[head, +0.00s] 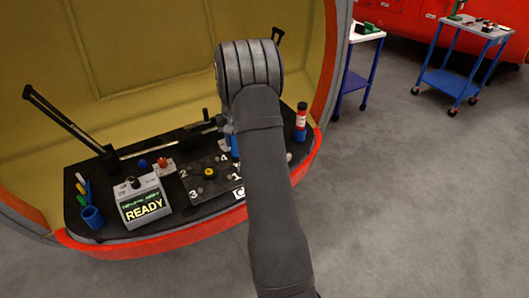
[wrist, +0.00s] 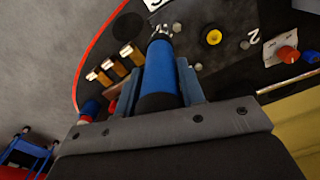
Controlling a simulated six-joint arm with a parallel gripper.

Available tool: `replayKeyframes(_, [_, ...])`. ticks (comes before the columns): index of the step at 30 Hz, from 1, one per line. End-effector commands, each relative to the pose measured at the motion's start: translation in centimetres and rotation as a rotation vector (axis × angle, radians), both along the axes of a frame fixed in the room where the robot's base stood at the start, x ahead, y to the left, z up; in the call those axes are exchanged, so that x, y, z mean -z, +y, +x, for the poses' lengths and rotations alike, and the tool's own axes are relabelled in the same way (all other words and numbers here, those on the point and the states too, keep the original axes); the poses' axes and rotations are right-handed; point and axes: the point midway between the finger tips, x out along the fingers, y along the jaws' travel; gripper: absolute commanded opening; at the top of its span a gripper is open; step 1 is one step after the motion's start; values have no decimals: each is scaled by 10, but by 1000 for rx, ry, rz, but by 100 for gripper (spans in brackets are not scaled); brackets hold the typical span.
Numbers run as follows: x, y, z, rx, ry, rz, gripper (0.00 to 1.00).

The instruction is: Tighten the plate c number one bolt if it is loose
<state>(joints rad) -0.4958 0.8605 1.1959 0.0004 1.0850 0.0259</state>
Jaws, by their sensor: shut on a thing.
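Plate C (head: 208,175) is a dark plate on the black console, with white numbers, a "C" label (head: 240,193) and a yellow knob (head: 209,173). The knob also shows in the wrist view (wrist: 212,37), with several small silver bolts around it. My gripper (wrist: 158,85) is shut on a blue cylindrical tool (wrist: 158,70) with a metal tip. The tip points toward the plate, near a bolt (wrist: 177,27) by the white label. I cannot tell whether it touches. My arm hides part of the plate's right side in the head view; whether any bolt is loose does not show.
A control box (head: 145,200) reads "READY" left of the plate. A red button (head: 162,162) stands behind it. A blue cup (head: 92,217) with pens is at far left. Several brass-coloured pieces (wrist: 131,54) stand beside the plate.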

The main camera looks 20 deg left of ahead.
Motion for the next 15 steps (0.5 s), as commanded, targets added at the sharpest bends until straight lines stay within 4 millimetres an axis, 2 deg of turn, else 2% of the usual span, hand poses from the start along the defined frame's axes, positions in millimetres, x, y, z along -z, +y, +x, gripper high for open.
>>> replayKeyframes(1, [-5,14,-1,-19,-4,2,10])
replayKeyframes(6, [-13,36,-6,-50,-2,1,10])
replayKeyframes(15, [-15,39,-6,-54,-1,0,10])
